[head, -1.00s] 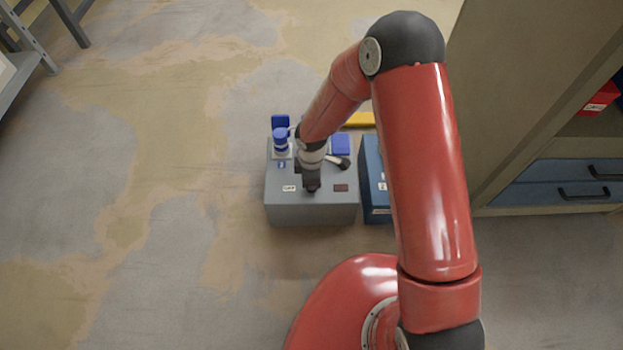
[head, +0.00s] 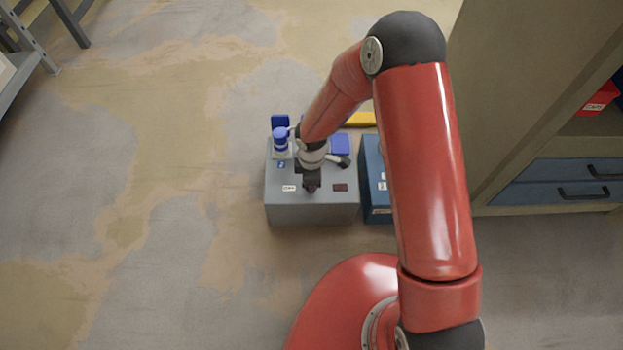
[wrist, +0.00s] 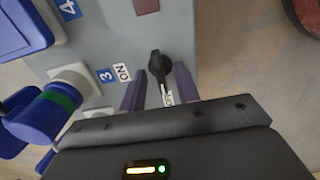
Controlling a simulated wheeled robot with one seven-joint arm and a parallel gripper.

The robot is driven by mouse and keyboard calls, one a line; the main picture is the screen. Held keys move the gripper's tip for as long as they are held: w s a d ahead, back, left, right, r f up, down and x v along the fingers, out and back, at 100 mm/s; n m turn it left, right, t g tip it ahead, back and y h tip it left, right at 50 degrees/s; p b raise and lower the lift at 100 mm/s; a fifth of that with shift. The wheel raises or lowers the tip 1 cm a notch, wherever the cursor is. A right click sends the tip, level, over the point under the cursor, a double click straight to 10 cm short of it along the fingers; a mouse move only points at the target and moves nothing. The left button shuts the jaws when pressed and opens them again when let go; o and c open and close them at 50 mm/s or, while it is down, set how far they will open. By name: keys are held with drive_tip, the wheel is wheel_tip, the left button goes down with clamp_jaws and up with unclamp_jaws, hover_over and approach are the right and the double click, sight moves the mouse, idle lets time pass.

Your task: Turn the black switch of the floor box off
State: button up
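The grey floor box (head: 330,208) stands on the floor below my arm. Its black switch (wrist: 157,63) shows in the wrist view on the grey face, near the box's edge. A white ON label (wrist: 122,72) is to its left, and a partly hidden OFF label (wrist: 168,95) is just below it. My gripper (wrist: 159,78) is open, one finger on each side of the switch with gaps to it; contact cannot be told. In the head view my gripper (head: 312,183) is over the front part of the box and hides the switch.
A blue plug (head: 280,138) stands at the box's back left, and a blue socket lid (head: 341,145) is at its back right. A blue box (head: 376,180) is close on the right, beside a cabinet (head: 520,140).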

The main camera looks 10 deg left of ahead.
drive_tip(key=shift+r, duration=0.1)
wheel_tip(320, 180, up, 8)
drive_tip(key=shift+f+p, duration=0.15)
drive_tip(key=shift+p, duration=0.6)
drive_tip(key=d+r+m+t+h+p, duration=0.15)
drive_tip(key=d+r+m, duration=0.35)
drive_tip(key=d+r, duration=0.5)
drive_tip(key=d+r+m+t+y+p, duration=0.15)
drive_tip(key=d+r+m, duration=0.3)
drive_tip(key=r, duration=0.95)
drive_tip(key=s+d+r+m+t+p, duration=0.2)
drive_tip(key=s+d+r+m+p, duration=0.1)
drive_tip(key=s+d+r+m, duration=0.8)
drive_tip(key=s+r, duration=0.3)
drive_tip(key=s, duration=0.1)
drive_tip(key=shift+d+t, duration=0.3)
drive_tip(key=shift+s, duration=0.1)
